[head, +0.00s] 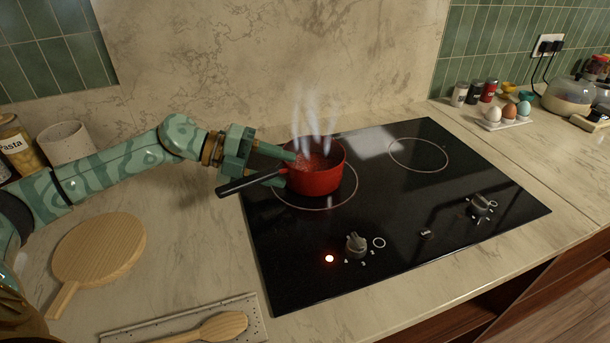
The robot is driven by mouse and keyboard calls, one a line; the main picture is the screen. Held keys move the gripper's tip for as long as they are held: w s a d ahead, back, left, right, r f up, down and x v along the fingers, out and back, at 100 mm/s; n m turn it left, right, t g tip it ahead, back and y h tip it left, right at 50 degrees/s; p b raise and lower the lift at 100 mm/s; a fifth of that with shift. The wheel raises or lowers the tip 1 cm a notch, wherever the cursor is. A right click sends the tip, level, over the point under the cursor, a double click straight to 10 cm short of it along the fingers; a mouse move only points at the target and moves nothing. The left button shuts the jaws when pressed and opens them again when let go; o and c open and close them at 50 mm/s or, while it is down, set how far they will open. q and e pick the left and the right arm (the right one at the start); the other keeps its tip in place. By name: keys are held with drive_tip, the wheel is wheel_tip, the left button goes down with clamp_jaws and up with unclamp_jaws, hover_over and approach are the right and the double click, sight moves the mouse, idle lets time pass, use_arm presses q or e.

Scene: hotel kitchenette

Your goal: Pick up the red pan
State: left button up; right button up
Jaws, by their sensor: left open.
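The red pan (318,180) sits upright on the left ring of the black cooktop (390,245), with steam rising from it. Its black handle (240,184) points left, out over the counter. My left gripper (284,167) comes in from the left and is open. One green finger is by the pan's rim, and the other is lower, near where the handle meets the pan. The handle runs between or just below the fingers; I cannot tell whether they touch it. My right gripper is not in view.
A lit red light (329,258) shows near the left knob (356,244). A round wooden board (100,250) lies at left, and a wooden spoon (222,326) on a tray in front. Eggs, jars and a kettle (568,95) stand at the back right. The right ring (418,155) is empty.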

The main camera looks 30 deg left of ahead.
use_arm(q)
clamp_jaws()
drive_tip(key=shift+s+f, duration=0.15)
drive_tip(key=shift+f, duration=0.1)
idle(1.1)
drive_tip(key=shift+r, duration=0.1)
